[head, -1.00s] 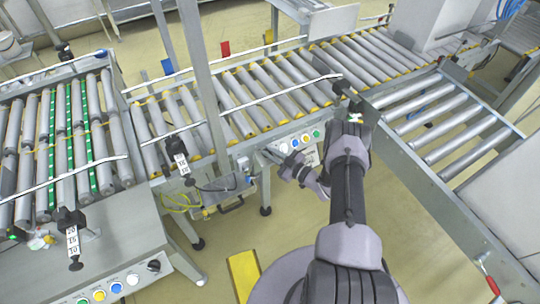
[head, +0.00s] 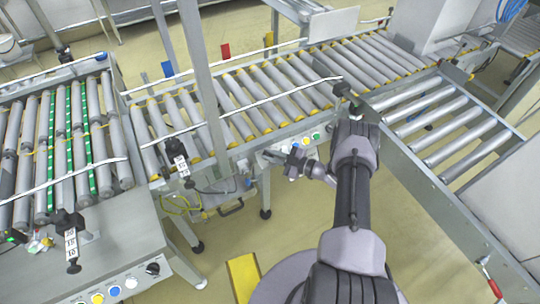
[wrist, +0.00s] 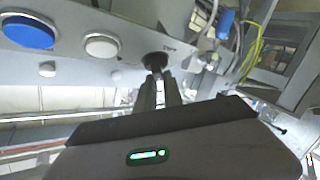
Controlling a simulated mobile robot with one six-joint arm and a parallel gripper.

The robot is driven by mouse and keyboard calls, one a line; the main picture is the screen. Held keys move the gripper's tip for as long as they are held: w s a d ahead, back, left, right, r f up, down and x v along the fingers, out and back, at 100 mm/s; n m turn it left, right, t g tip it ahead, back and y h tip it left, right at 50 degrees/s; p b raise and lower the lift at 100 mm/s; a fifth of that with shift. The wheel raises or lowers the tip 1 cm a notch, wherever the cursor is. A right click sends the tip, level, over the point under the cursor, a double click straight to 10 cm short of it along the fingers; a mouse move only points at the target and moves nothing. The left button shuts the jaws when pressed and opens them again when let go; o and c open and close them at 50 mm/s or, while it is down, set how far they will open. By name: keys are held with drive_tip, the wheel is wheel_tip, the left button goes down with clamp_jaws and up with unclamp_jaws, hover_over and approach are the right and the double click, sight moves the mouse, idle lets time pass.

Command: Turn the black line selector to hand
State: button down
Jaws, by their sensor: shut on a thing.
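The black selector knob (wrist: 155,61) sits on a grey control panel, right of a white button, in the wrist view. My gripper (wrist: 158,76) is shut on the knob, with one finger on each side of it. The knob's pointer direction cannot be made out.
A blue button (wrist: 27,32) and a white button (wrist: 101,46) lie left of the knob. A blue connector (wrist: 225,23) and a yellow cable (wrist: 251,45) hang right of it. Another black knob (head: 152,268) is on the front left panel. Open floor lies below my arm.

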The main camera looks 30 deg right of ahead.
drive_tip(key=shift+s+f, duration=0.2)
drive_tip(key=shift+f, duration=0.25)
drive_tip(key=c, duration=1.5)
unclamp_jaws()
drive_tip(key=shift+w+d, duration=0.1)
drive_tip(key=shift+d, duration=0.2)
drive_tip(key=shift+a+r, duration=0.1)
drive_tip(key=shift+r, duration=0.05)
drive_tip(key=p+v, duration=0.4)
drive_tip(key=v, duration=1.3)
drive_tip(key=shift+r+p, duration=0.1)
drive_tip(key=shift+p, duration=0.25)
